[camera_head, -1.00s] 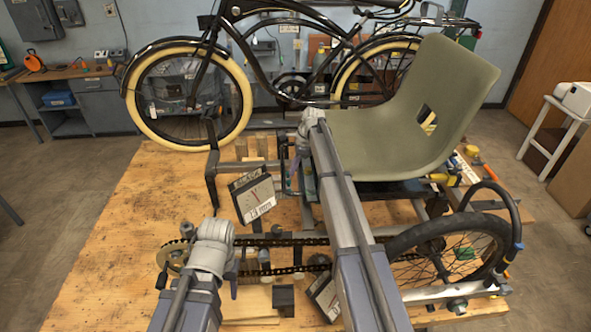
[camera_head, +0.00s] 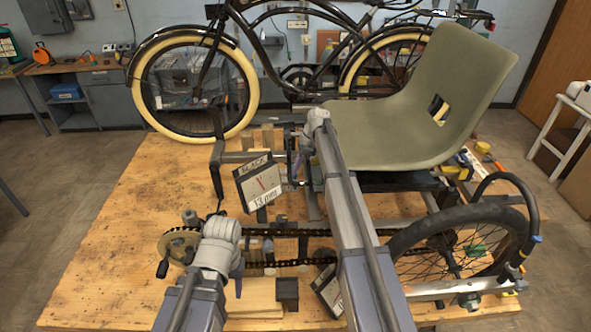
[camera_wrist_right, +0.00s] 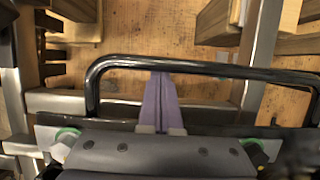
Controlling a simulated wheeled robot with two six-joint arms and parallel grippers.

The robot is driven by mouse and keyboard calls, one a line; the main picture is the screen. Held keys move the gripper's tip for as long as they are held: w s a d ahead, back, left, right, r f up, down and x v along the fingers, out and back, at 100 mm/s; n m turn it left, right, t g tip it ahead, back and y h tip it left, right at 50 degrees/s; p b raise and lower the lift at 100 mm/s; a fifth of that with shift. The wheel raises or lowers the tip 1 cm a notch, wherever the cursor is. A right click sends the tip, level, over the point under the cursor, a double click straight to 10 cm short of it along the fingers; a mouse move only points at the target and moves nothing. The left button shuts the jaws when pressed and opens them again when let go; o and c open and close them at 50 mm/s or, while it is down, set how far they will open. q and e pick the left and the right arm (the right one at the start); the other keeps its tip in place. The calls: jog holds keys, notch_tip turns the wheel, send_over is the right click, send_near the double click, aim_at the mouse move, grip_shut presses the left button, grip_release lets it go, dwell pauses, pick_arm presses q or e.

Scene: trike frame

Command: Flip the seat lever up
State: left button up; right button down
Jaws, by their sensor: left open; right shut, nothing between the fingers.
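The seat lever, a black U-shaped bar (camera_wrist_right: 215,68), spans the right wrist view in front of my right gripper (camera_wrist_right: 161,78). Its closed purple fingers reach to the bar, with their tips at or under it; I cannot tell whether they touch. In the head view the right gripper (camera_head: 298,168) is at the front left edge of the olive seat (camera_head: 430,110), and the lever is hard to make out there. My left gripper (camera_head: 238,275) is low over the chain area, away from the seat, with its fingers mostly hidden by its wrist.
The trike frame stands on a wooden table (camera_head: 110,250). A wheel (camera_head: 455,245) is at the right, a chain and sprocket (camera_head: 180,245) at the front. A label card (camera_head: 258,182) is between the arms. A bicycle (camera_head: 195,85) stands behind. The table's left side is clear.

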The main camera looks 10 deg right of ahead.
jog(key=shift+d+r+y, duration=0.15)
jog(key=shift+r+y, duration=0.3)
jog(key=shift+y, duration=0.25)
jog(key=shift+d+r+y+p, duration=0.15)
jog(key=shift+r+y+p, duration=0.1)
jog(key=shift+r, duration=0.3)
jog(key=shift+d+r+y+p, duration=0.15)
jog(key=shift+r+y, duration=0.1)
jog(key=shift+r, duration=0.3)
jog(key=shift+s+d+r, duration=0.1)
jog(key=shift+d+r, duration=0.05)
dwell(1.4)
jog(key=p+v, duration=0.8)
jog(key=v, duration=0.1)
jog(key=shift+s+r, duration=0.1)
jog(key=shift+s, duration=0.05)
jog(key=shift+s+d+r+p, duration=0.1)
jog(key=shift+d+r+p, duration=0.2)
jog(key=shift+p, duration=0.05)
jog(key=shift+f, duration=0.1)
